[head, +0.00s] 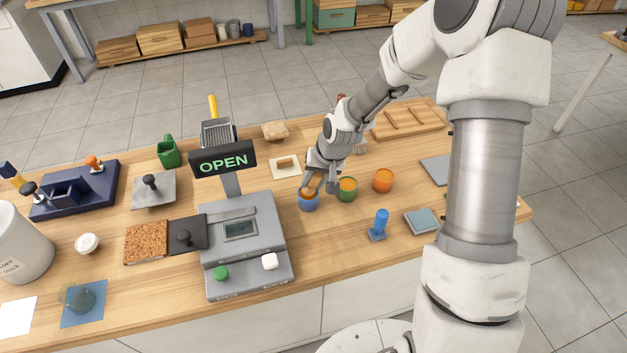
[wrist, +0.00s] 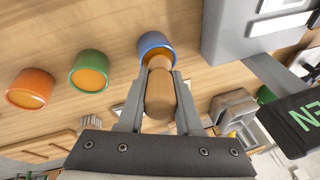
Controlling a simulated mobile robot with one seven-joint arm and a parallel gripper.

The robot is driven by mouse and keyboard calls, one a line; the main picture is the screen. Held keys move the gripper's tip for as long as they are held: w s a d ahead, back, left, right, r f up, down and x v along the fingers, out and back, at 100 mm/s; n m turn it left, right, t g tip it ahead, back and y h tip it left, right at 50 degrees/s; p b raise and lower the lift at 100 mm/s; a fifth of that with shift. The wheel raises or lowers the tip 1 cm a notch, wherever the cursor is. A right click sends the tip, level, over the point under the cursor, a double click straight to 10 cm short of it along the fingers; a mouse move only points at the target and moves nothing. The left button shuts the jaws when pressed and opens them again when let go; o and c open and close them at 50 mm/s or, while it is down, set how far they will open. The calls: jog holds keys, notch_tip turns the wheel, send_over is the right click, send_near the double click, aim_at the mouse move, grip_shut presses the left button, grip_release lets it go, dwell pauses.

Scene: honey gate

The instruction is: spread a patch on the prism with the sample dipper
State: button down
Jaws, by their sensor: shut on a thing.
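My gripper (wrist: 160,82) is shut on the sample dipper (wrist: 160,98), seen as a thick light-wood handle between the fingers. The dipper's far end points into the blue cup (wrist: 152,39); whether it touches the amber contents cannot be told. In the head view my gripper (head: 318,186) is right above the blue cup (head: 309,204) and partly hides the dipper. A green cup (head: 346,195) and an orange cup (head: 383,185), both with amber contents, stand to its right. I cannot single out the prism for certain.
A grey machine (head: 245,250) with a small screen, a green and a white knob, stands left of the cups under an OPEN sign (head: 222,161). A blue stamp-like tool (head: 379,225) and a blue-grey pad (head: 421,222) lie front right. Bare tabletop lies between.

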dwell(0.3)
jog(key=shift+r+p, duration=2.6)
jog(key=shift+r, duration=0.9)
jog(key=s+d+r+n, duration=0.1)
jog(key=s+d, duration=0.5)
jog(key=d, duration=0.3)
